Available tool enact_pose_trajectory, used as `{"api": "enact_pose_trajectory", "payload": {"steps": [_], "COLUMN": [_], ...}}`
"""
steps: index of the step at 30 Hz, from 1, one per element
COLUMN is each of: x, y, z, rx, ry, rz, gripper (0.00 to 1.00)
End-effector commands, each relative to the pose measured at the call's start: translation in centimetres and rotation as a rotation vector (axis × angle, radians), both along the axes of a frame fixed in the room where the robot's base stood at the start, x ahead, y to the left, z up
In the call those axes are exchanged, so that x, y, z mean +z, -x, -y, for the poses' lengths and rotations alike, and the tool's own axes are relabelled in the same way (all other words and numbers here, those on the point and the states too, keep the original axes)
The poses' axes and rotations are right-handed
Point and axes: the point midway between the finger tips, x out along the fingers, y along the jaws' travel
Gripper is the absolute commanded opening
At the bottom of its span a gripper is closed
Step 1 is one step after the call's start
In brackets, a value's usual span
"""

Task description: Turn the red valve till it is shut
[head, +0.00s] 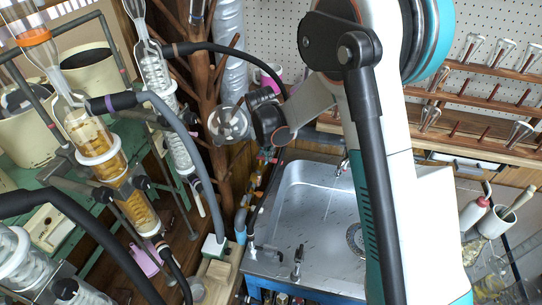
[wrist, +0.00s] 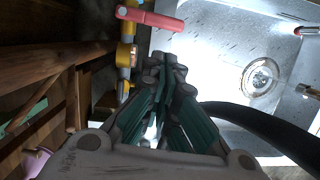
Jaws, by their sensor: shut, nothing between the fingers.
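In the wrist view, the red valve's lever (wrist: 150,19) shows at the top. It lies nearly level in the picture, from above the pipe out over the sink's edge, roughly across the pipe's line. Yellow fittings (wrist: 125,55) sit on the pipe just below its left end. My gripper (wrist: 165,65) is shut and empty, with its dark and green fingers together. Its tips show below the lever in the picture, apart from it; the depth gap is hard to judge. In the head view small red parts show by the pipe, too small to make out.
The steel sink (head: 315,215) lies right of the pipe, its basin open and empty. Glass reflux columns (head: 95,140) with thick hoses stand at the left. A wooden trunk-like stand (head: 215,100) rises behind. A drying rack (head: 480,100) hangs at the right.

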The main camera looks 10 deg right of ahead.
Motion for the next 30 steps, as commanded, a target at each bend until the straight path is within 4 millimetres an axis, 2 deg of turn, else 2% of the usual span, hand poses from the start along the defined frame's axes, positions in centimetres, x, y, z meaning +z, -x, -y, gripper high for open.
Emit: {"api": "enact_pose_trajectory", "payload": {"steps": [9, 15, 21, 30], "x": [-5.4, -8.1, -9.2, -9.3], "y": [-1.2, -1.8, -2.0, -2.1], "z": [0.6, 0.9, 1.0, 1.1], "rx": [-0.006, -0.006, -0.006, -0.006], "ry": [-0.004, -0.004, -0.004, -0.004], "rz": [-0.002, -0.002, -0.002, -0.002], "gripper": [0.0, 0.0, 0.0, 0.0]}}
